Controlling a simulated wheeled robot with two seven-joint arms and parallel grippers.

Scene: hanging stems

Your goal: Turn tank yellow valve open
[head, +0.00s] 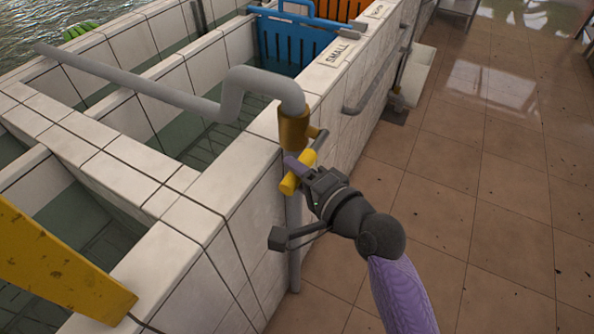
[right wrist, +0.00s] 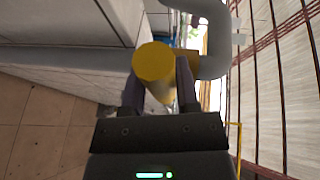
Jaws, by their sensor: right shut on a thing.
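The yellow valve handle (head: 290,184) is a short bar below a brass-coloured valve body (head: 294,128) on a grey pipe (head: 262,82) at the outer side of the tiled tank wall. My right gripper (head: 302,170) reaches it from the lower right and is shut on the handle. In the right wrist view the round yellow end of the handle (right wrist: 155,62) sits between the two dark fingers of the right gripper (right wrist: 160,82). The fingers hide part of the handle. My left gripper is not in view.
White-tiled tanks (head: 225,215) fill the left side. A blue crate (head: 290,45) and an orange crate (head: 340,10) stand at the back, near a "SMALL" label (head: 338,52). A yellow beam (head: 60,265) lies at the lower left. The brown tiled floor (head: 490,200) at right is clear.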

